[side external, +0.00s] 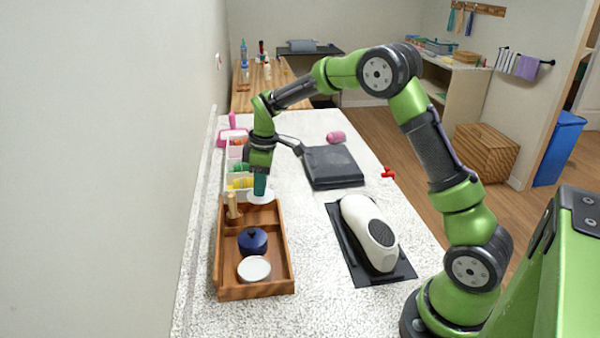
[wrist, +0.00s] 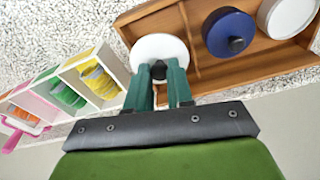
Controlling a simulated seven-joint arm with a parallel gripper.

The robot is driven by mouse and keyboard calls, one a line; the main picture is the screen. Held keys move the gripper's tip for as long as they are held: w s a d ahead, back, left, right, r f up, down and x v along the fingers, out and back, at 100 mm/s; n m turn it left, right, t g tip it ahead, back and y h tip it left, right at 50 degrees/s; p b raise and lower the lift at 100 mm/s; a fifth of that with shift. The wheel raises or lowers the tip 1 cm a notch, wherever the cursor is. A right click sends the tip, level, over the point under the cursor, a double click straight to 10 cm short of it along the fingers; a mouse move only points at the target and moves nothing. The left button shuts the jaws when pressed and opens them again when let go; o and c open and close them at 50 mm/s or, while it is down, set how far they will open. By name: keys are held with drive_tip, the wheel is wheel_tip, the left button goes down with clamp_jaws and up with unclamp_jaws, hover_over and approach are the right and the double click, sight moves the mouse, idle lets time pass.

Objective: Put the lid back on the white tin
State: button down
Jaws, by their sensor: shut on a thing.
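My gripper (side external: 260,188) is shut on the dark knob of a white round lid (side external: 262,198), at the far end of the wooden tray (side external: 228,293). The lid also shows in the wrist view (wrist: 158,46), with its knob between the green fingers (wrist: 160,76). I cannot tell whether it touches the tray. The white tin (side external: 254,269) stands in the near part of the tray, with no knob on top; its pale top also shows in the wrist view (wrist: 291,14). A blue lidded tin (side external: 253,241) with a dark knob stands between the white tin and my gripper.
A wooden peg-like piece (side external: 233,206) stands at the tray's far left. White bins (side external: 240,183) with coloured contents lie beyond the tray. To the right are a white rounded device (side external: 365,225) on a dark mat and a dark flat box (side external: 332,166). The counter between tray and mat is clear.

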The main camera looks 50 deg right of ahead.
drive_tip(key=r, duration=0.1)
drive_tip(key=a+r, duration=0.1)
drive_tip(key=shift+a+r, duration=0.25)
drive_tip(key=shift+r, duration=0.15)
drive_tip(key=s+a+n, duration=0.6)
drive_tip(key=s+a, duration=0.6)
drive_tip(key=a, duration=0.2)
drive_tip(key=shift+g, duration=0.3)
drive_tip(key=shift+w+f, duration=0.15)
drive_tip(key=shift+f, duration=1.6)
drive_tip(key=shift+w+f, duration=0.15)
drive_tip(key=shift+f, duration=1.55)
drive_tip(key=shift+f, duration=0.15)
drive_tip(key=shift+c, duration=2.2)
unclamp_jaws()
